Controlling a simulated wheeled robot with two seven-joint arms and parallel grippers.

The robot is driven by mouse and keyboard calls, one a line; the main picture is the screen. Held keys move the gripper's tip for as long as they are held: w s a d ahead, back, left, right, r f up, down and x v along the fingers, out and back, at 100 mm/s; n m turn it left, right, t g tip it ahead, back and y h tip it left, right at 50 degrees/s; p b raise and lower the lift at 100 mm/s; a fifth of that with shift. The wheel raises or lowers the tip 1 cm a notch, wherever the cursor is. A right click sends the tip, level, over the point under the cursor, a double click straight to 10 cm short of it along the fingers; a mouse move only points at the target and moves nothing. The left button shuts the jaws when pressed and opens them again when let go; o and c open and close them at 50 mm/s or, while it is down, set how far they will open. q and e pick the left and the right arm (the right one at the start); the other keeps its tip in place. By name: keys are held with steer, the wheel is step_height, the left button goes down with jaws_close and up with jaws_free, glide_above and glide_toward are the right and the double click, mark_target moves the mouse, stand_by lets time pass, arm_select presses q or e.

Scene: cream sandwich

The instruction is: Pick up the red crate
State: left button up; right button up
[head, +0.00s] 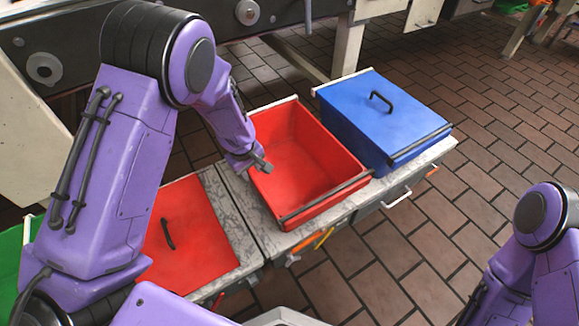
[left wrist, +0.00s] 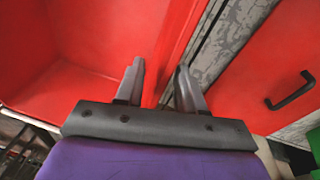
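The red crate (head: 305,165) stands open and empty on a grey marbled counter (head: 255,222). In the left wrist view its red inside (left wrist: 75,45) fills the upper left. My left gripper (head: 262,165) is at the crate's left wall. In the left wrist view the gripper (left wrist: 160,88) is open, one finger over the crate's inside and the other on the outer side, with the red wall between them. I see a gap between the fingers; contact with the wall cannot be told. My right arm shows at the right edge of the head view, but its gripper does not.
A red lid (head: 205,245) with a black handle lies left of the crate. A blue lidded crate (head: 375,130) stands close on its right. A dark machine frame (head: 200,20) is behind. Tiled floor (head: 490,110) is clear on the right.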

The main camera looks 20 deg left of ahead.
arm_select(q)
steer(key=f, duration=0.1)
steer(key=f+b, duration=0.1)
steer(key=f, duration=0.2)
steer(key=shift+w+a+f, duration=0.15)
steer(key=shift+w, duration=0.15)
steer(key=shift+c, duration=0.3)
jaws_close()
stand_by(0.6)
